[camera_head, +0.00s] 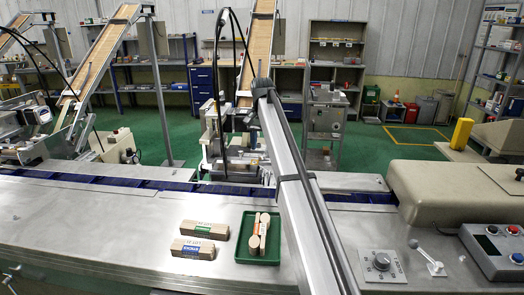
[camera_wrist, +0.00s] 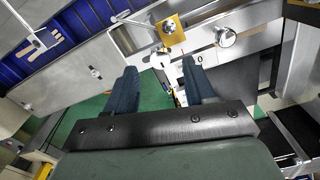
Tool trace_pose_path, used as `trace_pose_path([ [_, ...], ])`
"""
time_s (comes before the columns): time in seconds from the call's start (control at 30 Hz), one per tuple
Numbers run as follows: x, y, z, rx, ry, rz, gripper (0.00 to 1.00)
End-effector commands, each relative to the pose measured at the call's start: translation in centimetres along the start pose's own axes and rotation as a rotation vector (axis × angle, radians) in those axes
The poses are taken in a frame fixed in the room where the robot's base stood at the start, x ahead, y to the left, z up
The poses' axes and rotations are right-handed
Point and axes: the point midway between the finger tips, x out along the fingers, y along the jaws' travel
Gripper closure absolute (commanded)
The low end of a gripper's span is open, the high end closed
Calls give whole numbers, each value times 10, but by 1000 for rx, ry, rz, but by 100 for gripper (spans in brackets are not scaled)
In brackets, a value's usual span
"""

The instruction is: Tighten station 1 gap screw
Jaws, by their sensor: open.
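My gripper (camera_wrist: 160,77) shows in the wrist view with two dark blue fingers apart and nothing between them. Beyond the fingertips is a metal plate with a small knob on a brass-coloured block (camera_wrist: 168,28) and a round silver knob (camera_wrist: 225,37) to its right. Either may be the gap screw; I cannot tell which. The fingers appear apart from both. In the head view my arm reaches over the bench toward a feeder station (camera_head: 228,150) with an inclined chute. The gripper cannot be made out there, and no screw is distinguishable.
A blue conveyor (camera_head: 150,184) runs along the bench's back edge. A green tray (camera_head: 240,258) holds wooden sticks beside two labelled bundles (camera_head: 205,230) (camera_head: 193,249). A dial (camera_head: 381,261), lever (camera_head: 430,258) and button box (camera_head: 500,246) stand right. Other chute stations (camera_head: 110,145) are left.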

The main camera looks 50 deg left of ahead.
Motion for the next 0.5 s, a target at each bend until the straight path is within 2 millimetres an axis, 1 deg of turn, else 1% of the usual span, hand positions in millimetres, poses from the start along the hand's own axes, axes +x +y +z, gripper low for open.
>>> trace_pose_path([
  [0.03, -11, -1, -2, 0, 1, -1, 46],
  [0.1, -25, -1, -2, 0, 2, -1, 46],
  [0.3, -64, -1, -2, 0, 2, -1, 46],
  [0.5, -92, -1, -1, 0, 1, -1, 46],
])
